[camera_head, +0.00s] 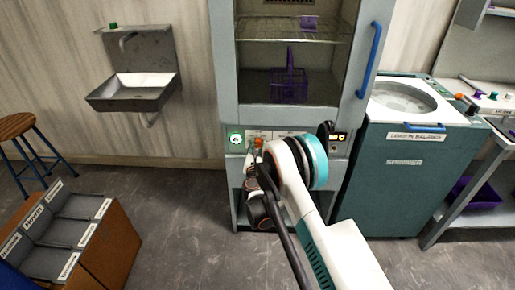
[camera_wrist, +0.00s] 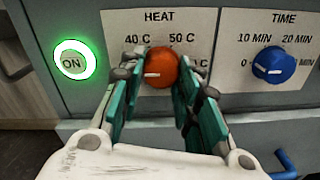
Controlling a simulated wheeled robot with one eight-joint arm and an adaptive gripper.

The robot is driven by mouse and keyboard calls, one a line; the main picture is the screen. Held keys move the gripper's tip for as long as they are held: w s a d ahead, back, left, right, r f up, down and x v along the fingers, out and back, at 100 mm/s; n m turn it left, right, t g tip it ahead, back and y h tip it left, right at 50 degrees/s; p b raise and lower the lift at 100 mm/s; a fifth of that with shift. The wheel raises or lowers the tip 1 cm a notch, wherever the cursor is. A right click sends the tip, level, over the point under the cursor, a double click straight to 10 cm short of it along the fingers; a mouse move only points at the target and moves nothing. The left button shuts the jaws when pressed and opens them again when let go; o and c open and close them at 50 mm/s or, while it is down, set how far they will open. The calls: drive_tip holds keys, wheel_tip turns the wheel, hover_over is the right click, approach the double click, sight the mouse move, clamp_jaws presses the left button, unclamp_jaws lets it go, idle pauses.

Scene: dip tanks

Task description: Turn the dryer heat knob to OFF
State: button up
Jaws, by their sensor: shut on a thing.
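The scale beside and below the knob is hidden by my fingers, and I see no OFF label. My gripper (camera_wrist: 160,82) is shut on the knob, one green-padded finger on each side. In the head view, my gripper (camera_head: 256,158) is at the panel, partly hidden by my arm.
A green-lit ON button (camera_wrist: 73,64) is left of the knob, and a blue TIME knob (camera_wrist: 273,65) is right. A blue door handle (camera_head: 370,60) and a purple basket (camera_head: 289,88) are above.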

idle(0.4)
drive_tip(key=o, duration=1.1)
drive_tip(key=shift+c, duration=0.2)
drive_tip(key=s, duration=0.7)
drive_tip(key=shift+s+a, duration=0.15)
drive_tip(key=shift+s, duration=0.15)
drive_tip(key=shift+f, duration=0.1)
